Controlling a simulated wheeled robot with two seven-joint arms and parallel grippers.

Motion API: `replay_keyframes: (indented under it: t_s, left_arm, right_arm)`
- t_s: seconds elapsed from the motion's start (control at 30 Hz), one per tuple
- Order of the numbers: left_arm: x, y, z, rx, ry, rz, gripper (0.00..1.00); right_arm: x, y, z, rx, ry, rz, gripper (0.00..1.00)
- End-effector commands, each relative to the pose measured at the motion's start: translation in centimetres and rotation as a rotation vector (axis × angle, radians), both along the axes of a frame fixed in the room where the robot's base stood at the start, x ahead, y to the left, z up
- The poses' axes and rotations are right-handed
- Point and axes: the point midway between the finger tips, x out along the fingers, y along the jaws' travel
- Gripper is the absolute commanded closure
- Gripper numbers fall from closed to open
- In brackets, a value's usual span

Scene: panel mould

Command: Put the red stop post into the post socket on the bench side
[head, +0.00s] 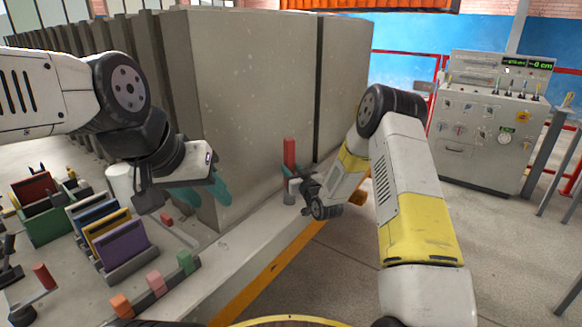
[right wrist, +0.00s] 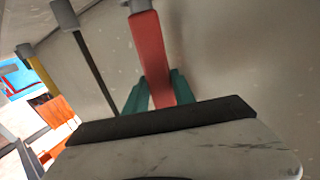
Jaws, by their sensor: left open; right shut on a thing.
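The red stop post (head: 289,152) stands roughly upright beside the big grey concrete panel, above the bench's right edge. My right gripper (head: 288,172) is shut on it from the right. In the right wrist view the red post (right wrist: 151,55) runs between the teal fingers (right wrist: 158,92) and meets a grey piece (right wrist: 134,5) at its far end. A grey cylindrical part (head: 288,194) shows below the post in the head view; I cannot tell whether it is the socket or the post's foot. My left gripper (head: 205,190) is open and empty, in front of the panel.
The concrete panel (head: 255,90) fills the middle. A rack of coloured plates (head: 123,243) and orange, pink and green blocks (head: 155,282) stand at the lower left. A control console (head: 490,125) stands at the right. The floor between console and bench is clear.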

Motion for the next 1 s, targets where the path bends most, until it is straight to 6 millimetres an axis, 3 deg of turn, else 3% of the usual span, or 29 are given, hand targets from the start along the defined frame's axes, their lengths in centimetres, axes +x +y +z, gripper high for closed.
replay_keyframes:
  t_s: [0.43,0.47,0.6,1.0]
  left_arm:
    - [0.0,0.0,0.0,0.000,0.000,0.000,0.57]
    - [0.0,0.0,0.0,0.000,0.000,0.000,0.57]
    - [0.0,0.0,0.0,0.000,0.000,0.000,0.57]
    - [0.0,0.0,0.0,0.000,0.000,0.000,0.57]
  right_arm:
    - [0.1,0.0,-0.9,0.001,-0.004,0.000,1.00]
    - [0.1,0.0,-0.9,0.001,-0.004,0.000,0.67]
    - [0.0,0.0,-0.9,0.000,-0.003,0.000,0.44]
    - [-0.9,-0.5,-1.2,0.000,0.003,-0.001,0.44]
